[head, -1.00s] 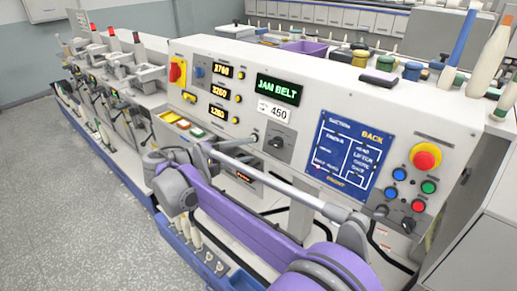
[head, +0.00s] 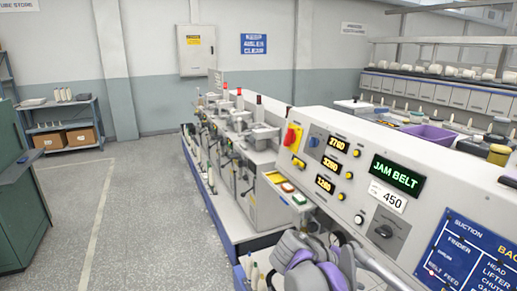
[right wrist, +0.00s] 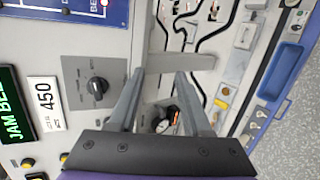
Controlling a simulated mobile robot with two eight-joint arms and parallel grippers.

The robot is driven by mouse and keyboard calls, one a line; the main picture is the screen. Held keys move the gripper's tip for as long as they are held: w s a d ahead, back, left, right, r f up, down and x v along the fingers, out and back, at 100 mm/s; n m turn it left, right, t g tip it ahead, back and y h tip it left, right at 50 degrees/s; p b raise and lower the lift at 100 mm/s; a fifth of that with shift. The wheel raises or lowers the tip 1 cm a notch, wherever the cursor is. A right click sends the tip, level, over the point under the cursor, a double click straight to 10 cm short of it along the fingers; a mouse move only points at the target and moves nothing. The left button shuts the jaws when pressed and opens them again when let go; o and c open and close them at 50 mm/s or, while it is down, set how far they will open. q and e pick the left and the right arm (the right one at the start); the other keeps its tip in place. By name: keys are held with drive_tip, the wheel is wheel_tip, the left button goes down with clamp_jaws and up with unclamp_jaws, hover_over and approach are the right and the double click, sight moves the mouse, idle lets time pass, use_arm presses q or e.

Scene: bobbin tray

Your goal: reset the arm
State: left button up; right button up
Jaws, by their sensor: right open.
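My right gripper (right wrist: 158,76) shows in the right wrist view with its two grey fingers apart and nothing between them. It is in front of the grey machine's (head: 330,195) face, beside the black rotary knob (right wrist: 97,86). In the head view, grey and purple parts of my right arm (head: 318,272) are at the bottom centre, below the panel; the fingertips cannot be made out there. My left gripper is in neither view.
The panel carries a green-lit JAM BELT display (head: 396,173), a 450 label (head: 388,196) and a red-yellow switch (head: 292,137). Spindle units (head: 235,145) line the machine behind. Open grey floor (head: 150,215) lies left, with a shelf (head: 62,125) and a green cabinet (head: 22,200).

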drive_tip(key=s+a+f+m+t+y, duration=0.1)
drive_tip(key=s+a+f+y, duration=0.3)
drive_tip(key=s+f, duration=0.4)
drive_tip(key=s+a+f+m+t+y, duration=0.2)
drive_tip(key=s+a+f+m+y, duration=0.1)
drive_tip(key=s+f+y, duration=0.4)
drive_tip(key=s+f, duration=0.2)
drive_tip(key=s, duration=0.2)
drive_tip(key=shift+s+a, duration=0.15)
drive_tip(key=shift+a, duration=0.25)
drive_tip(key=shift+f, duration=0.1)
